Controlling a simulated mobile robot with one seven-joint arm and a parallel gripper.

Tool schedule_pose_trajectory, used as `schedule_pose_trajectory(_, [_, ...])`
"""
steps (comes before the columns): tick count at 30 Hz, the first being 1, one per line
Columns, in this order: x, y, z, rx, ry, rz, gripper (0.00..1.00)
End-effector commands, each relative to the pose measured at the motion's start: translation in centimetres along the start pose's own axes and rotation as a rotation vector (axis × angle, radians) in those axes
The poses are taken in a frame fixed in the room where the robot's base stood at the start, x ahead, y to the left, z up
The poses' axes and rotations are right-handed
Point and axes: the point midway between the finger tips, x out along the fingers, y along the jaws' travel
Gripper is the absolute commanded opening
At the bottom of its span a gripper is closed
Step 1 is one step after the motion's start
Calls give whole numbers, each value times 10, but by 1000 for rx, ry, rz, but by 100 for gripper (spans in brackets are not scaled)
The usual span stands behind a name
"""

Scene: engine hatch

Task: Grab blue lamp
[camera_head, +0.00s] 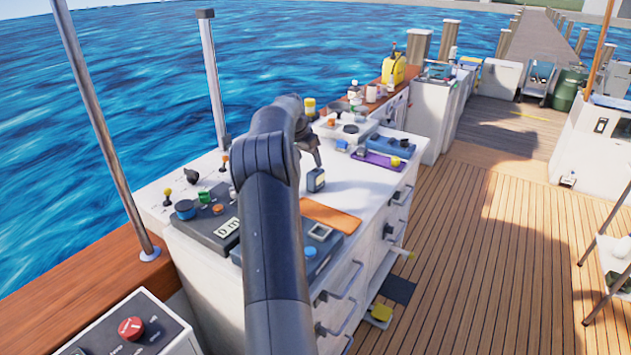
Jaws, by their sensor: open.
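My arm reaches up from the bottom of the view and bends over the white cabinet top. My gripper (317,162) hangs from its end, small in the picture, with its jaws open. Directly below the fingers stands a small dark-blue item with a pale label (316,183), which looks like the blue lamp. The fingers look just above it or at its top; I cannot tell whether they touch. My arm hides part of the counter to the left of it.
The white cabinet (385,200) has drawer handles on its right side. An orange mat (330,216), a blue box (391,147), a purple tray (372,161) and a grey control box (208,225) crowd its top. Open wooden deck (470,270) lies to the right.

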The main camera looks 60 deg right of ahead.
Motion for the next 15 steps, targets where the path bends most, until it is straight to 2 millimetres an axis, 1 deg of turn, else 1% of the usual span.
schedule_pose_trajectory(5, [19, 1, -1, 3, -1, 3, 65])
schedule_pose_trajectory(10, [46, 1, 0, 3, -1, 3, 65])
schedule_pose_trajectory(15, [60, 1, 0, 3, 0, 1, 65])
